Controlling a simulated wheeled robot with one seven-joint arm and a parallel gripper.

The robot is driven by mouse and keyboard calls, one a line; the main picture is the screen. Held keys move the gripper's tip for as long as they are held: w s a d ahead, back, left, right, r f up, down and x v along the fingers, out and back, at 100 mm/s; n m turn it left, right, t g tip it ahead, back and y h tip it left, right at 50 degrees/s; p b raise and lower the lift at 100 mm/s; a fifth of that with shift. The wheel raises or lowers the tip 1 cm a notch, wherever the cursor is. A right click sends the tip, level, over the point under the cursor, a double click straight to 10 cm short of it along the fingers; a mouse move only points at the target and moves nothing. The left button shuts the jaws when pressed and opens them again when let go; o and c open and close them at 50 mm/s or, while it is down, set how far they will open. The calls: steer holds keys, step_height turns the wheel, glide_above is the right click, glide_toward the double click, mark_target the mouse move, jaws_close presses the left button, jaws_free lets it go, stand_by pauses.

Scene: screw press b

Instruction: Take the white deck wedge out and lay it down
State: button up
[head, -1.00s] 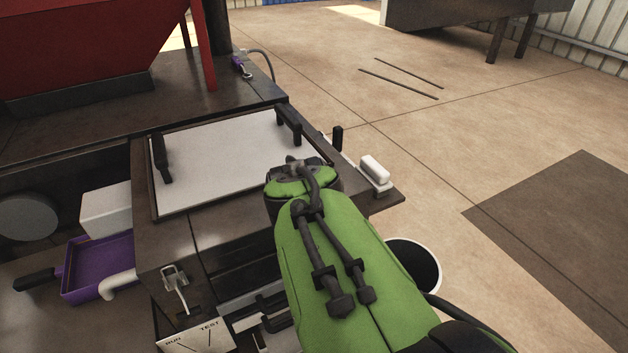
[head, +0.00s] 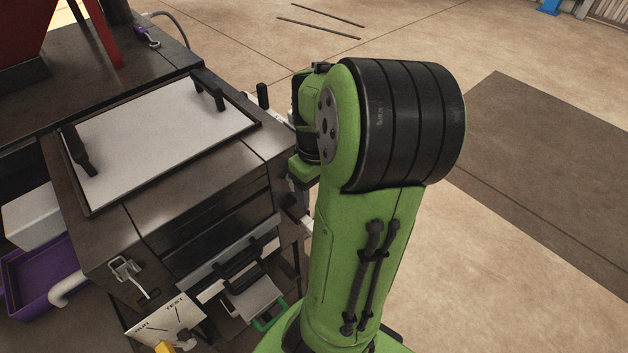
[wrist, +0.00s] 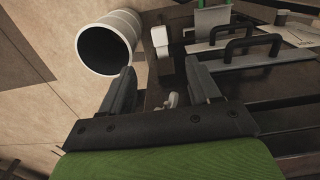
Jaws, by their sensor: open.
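In the wrist view my gripper (wrist: 162,92) is open, its two dark fingers apart with nothing held between them. A small pale piece (wrist: 173,100) shows beyond and between the fingers, low against the dark surface. A white block (wrist: 160,37) stands farther up, by the end of the dark ledge. I cannot tell for certain which of these is the white deck wedge. In the head view my green arm covers the right end of the press, and the gripper is hidden behind it.
A white bucket (wrist: 108,42) with a dark inside is left of the white block. Black handles (wrist: 252,46) stick out at right. In the head view, the press's pale top plate (head: 160,130) has two dark brackets, and a purple tray (head: 40,270) lies left. Floor at right is open.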

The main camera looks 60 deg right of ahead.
mark_target(306, 222)
step_height(306, 222, down, 14)
steer(key=b, duration=0.5)
steer(key=shift+r+b, duration=0.2)
steer(key=shift+b, duration=0.2)
steer(key=shift+r, duration=0.1)
jaws_close()
